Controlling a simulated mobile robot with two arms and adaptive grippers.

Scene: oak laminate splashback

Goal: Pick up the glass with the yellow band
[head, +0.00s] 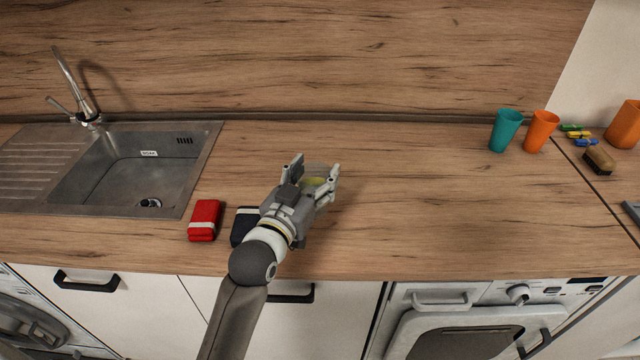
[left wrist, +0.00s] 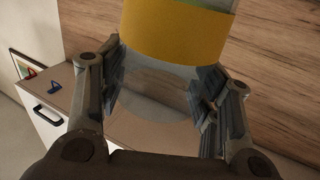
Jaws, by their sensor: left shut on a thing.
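My left gripper (head: 317,175) is shut on the glass with the yellow band (head: 314,183) above the middle of the worktop. In the left wrist view the glass (left wrist: 172,35) stands between the two fingers of the left gripper (left wrist: 160,95). Its yellow band is wide and its lower part is clear. I cannot tell whether the glass touches the worktop. My right gripper is not in view.
A red folded item (head: 204,220) and a dark item (head: 244,226) lie near my left arm. A sink (head: 120,165) is at the left. A teal cup (head: 505,130) and an orange cup (head: 541,131) stand at the back right. The worktop (head: 430,200) right of the gripper is clear.

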